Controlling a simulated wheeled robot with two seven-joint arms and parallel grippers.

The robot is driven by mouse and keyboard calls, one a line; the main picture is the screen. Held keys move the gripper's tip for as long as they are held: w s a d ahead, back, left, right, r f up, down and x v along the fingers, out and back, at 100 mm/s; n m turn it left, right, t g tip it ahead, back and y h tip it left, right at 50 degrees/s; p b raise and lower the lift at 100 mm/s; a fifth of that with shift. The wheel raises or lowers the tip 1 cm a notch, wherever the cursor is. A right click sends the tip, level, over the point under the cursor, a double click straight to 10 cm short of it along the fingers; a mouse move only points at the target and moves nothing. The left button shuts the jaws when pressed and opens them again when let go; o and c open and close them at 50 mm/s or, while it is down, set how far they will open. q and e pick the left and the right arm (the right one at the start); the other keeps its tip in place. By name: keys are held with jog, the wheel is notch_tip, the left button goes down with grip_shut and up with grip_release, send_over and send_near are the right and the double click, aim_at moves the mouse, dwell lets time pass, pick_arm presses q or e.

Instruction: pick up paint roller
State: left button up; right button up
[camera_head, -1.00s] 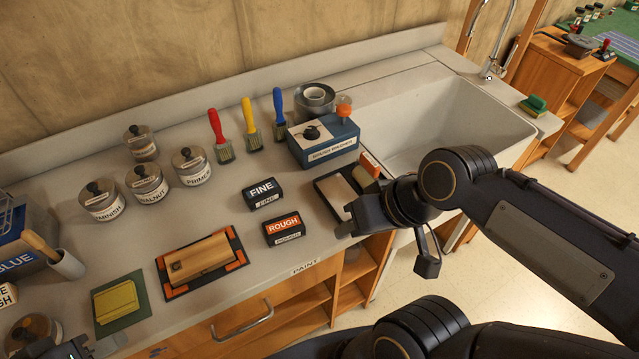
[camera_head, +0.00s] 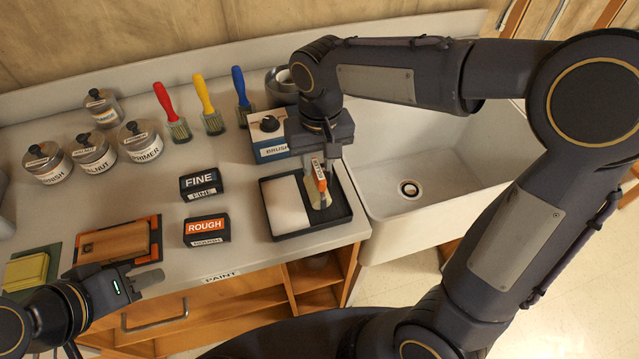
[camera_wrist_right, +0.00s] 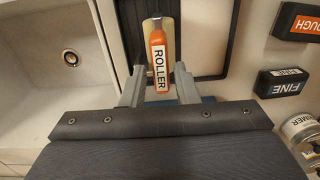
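The paint roller (camera_head: 319,177) has an orange handle labelled ROLLER and a pale roller head. It lies in the right part of a black tray (camera_head: 347,213). My right gripper (camera_head: 320,160) points down over the tray at the handle. In the right wrist view the roller (camera_wrist_right: 158,50) shows between the two grey fingers of my right gripper (camera_wrist_right: 159,74). The fingers are apart, one on each side of the handle, with gaps visible. My left gripper (camera_head: 150,280) is low at the left, by the counter's front edge; its opening is not clear.
A sink (camera_head: 440,165) adjoins the tray's right side. The FINE block (camera_head: 201,183) and ROUGH block (camera_head: 207,229) stand left of the tray. A blue-and-white brush box (camera_head: 268,142) is behind it, partly hidden by my arm. Brushes and lidded jars stand further left.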

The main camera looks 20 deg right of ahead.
notch_tip(320, 180, down, 4)
jog(key=shift+s+r, duration=0.1)
jog(key=shift+a, duration=0.1)
grip_shut()
jog(key=shift+r, duration=0.1)
jog(key=shift+r, duration=0.6)
jog(key=s+a+r, duration=0.7)
jog(key=a+r, duration=0.4)
jog(key=shift+s+a+r+b, duration=0.35)
